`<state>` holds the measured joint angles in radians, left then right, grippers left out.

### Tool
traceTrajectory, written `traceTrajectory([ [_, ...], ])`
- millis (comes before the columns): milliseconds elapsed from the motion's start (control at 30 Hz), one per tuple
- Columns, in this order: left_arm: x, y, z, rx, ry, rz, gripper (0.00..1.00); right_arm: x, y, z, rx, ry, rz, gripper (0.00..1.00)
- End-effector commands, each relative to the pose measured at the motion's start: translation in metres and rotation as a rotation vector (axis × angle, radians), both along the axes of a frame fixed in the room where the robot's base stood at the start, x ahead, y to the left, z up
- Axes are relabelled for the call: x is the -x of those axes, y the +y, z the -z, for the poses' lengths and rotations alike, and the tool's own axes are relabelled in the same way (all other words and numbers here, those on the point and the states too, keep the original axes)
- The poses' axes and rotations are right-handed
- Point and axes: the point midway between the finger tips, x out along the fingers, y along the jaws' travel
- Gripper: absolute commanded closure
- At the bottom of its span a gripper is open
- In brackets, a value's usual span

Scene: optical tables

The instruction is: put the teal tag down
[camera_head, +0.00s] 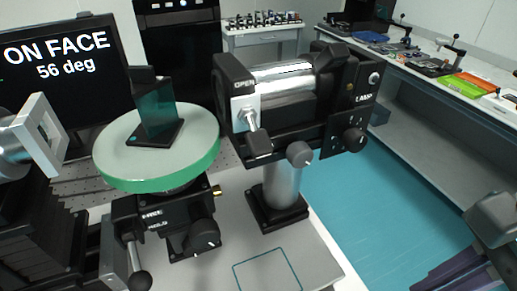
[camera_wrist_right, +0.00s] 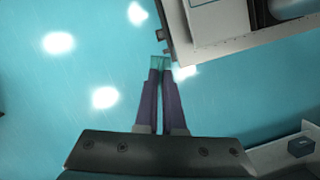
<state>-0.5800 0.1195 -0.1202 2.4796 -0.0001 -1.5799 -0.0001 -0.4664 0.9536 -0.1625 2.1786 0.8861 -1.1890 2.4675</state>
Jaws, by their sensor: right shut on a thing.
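The teal tag (camera_wrist_right: 160,62) is a small flat piece between the fingertips of my right gripper (camera_wrist_right: 160,70) in the right wrist view. The purple fingers are shut on it, with the teal floor behind. The tag does not show clearly in the head view. A thin teal square outline (camera_head: 267,272) is marked on the pale bench top in the head view, and nothing lies inside it. My left gripper is not recognisable in either view.
A green-edged round table (camera_head: 157,180) carries a dark upright plate (camera_head: 157,108). A lamp unit (camera_head: 290,90) stands on a post behind the outlined square. A screen (camera_head: 62,58) reads "ON FACE 56 deg". Teal floor (camera_head: 385,215) lies right of the bench.

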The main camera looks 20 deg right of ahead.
Motion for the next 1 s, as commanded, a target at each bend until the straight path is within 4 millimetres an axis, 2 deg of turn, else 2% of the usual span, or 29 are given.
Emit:
traceTrajectory([
  [700, 0.000, 0.001, -0.002, -0.004, -0.001, 0.002, 0.26, -0.116, 0.124, -0.001, -0.001, -0.003, -0.002, 1.00],
  [800, 0.000, 0.000, 0.000, -0.001, -0.001, 0.001, 0.26, -0.125, 0.134, 0.004, 0.004, 0.001, -0.003, 1.00],
  [900, 0.000, 0.000, 0.003, 0.001, -0.001, -0.001, 0.26, -0.123, 0.132, 0.021, 0.004, 0.002, -0.001, 1.00],
  [1000, 0.000, -0.001, 0.004, 0.004, 0.000, -0.003, 0.26, -0.123, 0.132, 0.029, 0.003, 0.000, -0.003, 1.00],
])
